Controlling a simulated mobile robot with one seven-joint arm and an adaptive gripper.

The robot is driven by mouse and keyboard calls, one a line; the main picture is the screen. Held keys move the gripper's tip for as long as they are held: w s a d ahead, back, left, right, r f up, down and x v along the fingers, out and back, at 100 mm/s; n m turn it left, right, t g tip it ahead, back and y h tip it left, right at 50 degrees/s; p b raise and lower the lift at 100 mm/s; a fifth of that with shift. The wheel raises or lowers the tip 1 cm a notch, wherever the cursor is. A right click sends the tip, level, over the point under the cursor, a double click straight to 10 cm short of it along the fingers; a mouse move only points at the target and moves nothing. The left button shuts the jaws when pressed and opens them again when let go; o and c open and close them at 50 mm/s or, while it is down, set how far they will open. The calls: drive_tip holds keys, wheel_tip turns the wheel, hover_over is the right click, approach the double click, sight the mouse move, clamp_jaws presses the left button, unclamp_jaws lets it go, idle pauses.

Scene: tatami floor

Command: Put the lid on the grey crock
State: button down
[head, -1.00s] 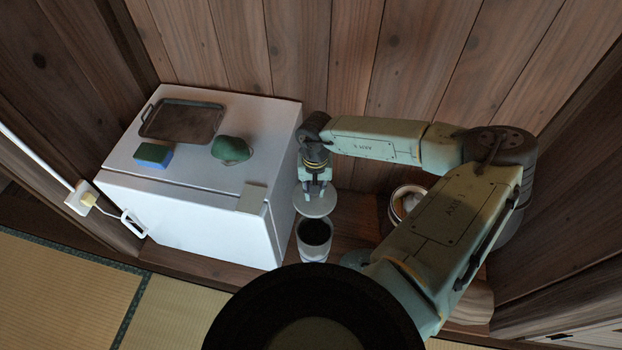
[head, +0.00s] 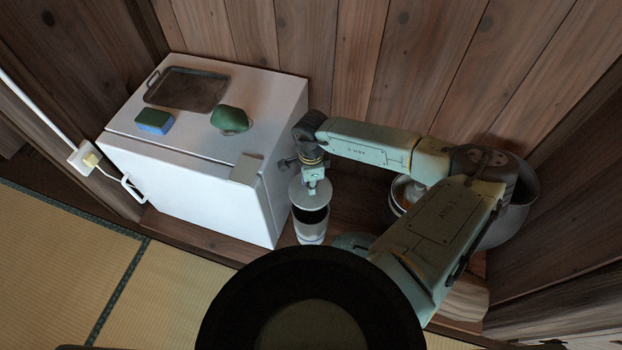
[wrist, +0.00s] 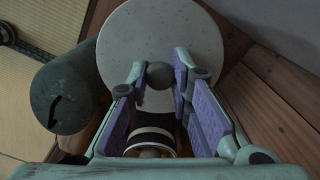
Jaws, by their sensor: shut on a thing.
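The lid (head: 301,194) is a pale, round disc with a small dark knob (wrist: 160,75). My gripper (head: 314,187) is shut on the knob and holds the lid roughly level. In the wrist view the lid (wrist: 150,38) fills the upper middle, with the purple finger pads on both sides of its knob. The grey crock (head: 311,239) stands upright below, a pale cylinder with a dark inside. The lid overlaps the far part of its mouth in the head view, and the near part of the dark opening shows. I cannot tell the height gap.
A white fridge (head: 215,185) stands close left of the crock, bearing a tray (head: 187,90), a sponge (head: 154,122) and a green lump (head: 230,118). A large pot (head: 518,205) stands at the right. The wooden wall (head: 300,40) is close behind. Tatami (head: 60,270) lies clear at left.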

sight(311, 198)
drive_tip(key=m, duration=0.4)
drive_tip(key=shift+s+f+m, duration=0.1)
drive_tip(key=shift+f+m, duration=0.2)
drive_tip(key=m, duration=0.4)
drive_tip(key=shift+s+f+m+p, duration=0.1)
drive_tip(key=shift+f+m+p, duration=0.2)
drive_tip(key=m, duration=0.4)
drive_tip(key=shift+s+f, duration=0.1)
drive_tip(key=shift+f, duration=0.15)
drive_tip(key=m, duration=0.6)
drive_tip(key=shift+s+f, duration=0.15)
drive_tip(key=shift+f, duration=0.2)
wheel_tip(311, 198, down, 5)
drive_tip(key=b, duration=0.3)
drive_tip(key=shift+f+b, duration=0.65)
drive_tip(key=shift+f, duration=0.1)
drive_tip(key=shift+f+p, duration=0.1)
drive_tip(key=shift+p, duration=0.25)
drive_tip(key=c, duration=1.4)
unclamp_jaws()
